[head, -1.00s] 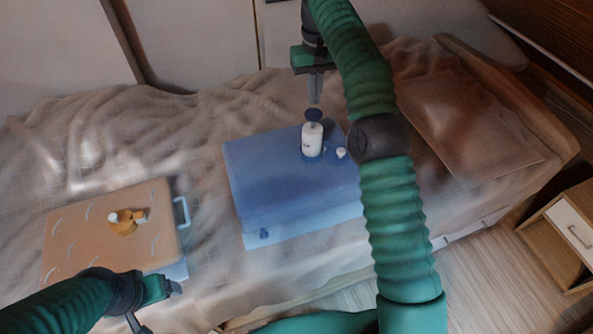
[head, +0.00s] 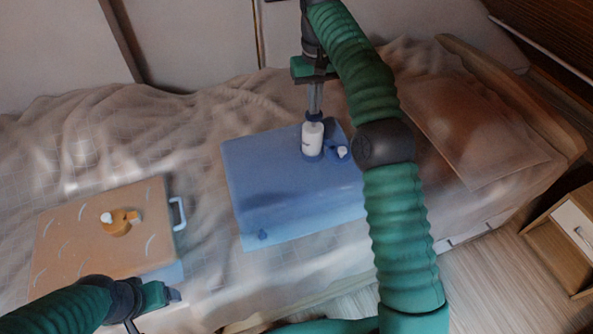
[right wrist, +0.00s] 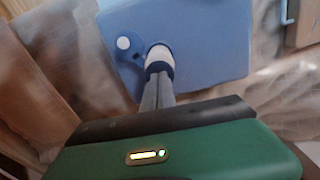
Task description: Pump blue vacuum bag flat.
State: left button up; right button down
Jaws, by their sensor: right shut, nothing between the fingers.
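The blue vacuum bag (head: 275,195) lies on the bed, with a low, raised block shape. A white pump with a blue top (head: 312,139) stands upright near the bag's far edge; it also shows in the right wrist view (right wrist: 159,56). A small white cap on a blue fitting (head: 342,152) sits beside the pump. My right gripper (head: 314,108) is shut and empty, pointing down, its fingertips at the pump's blue top. The top sits low against the white body. My left gripper (head: 172,295) is at the lower left, away from the blue bag; its jaw opening is unclear.
An orange case (head: 75,245) with a pale handle and an orange fitting (head: 119,222) lies at the left, near my left gripper. A flat pinkish bag (head: 470,130) lies at the right. A wooden nightstand (head: 560,245) stands beyond the bed's edge.

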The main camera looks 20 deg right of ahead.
jog(key=shift+f+b, duration=0.75)
jog(key=shift+f, duration=0.5)
jog(key=shift+r, duration=0.1)
notch_tip(320, 180, up, 6)
jog(key=p, duration=0.7)
jog(key=shift+f, duration=0.25)
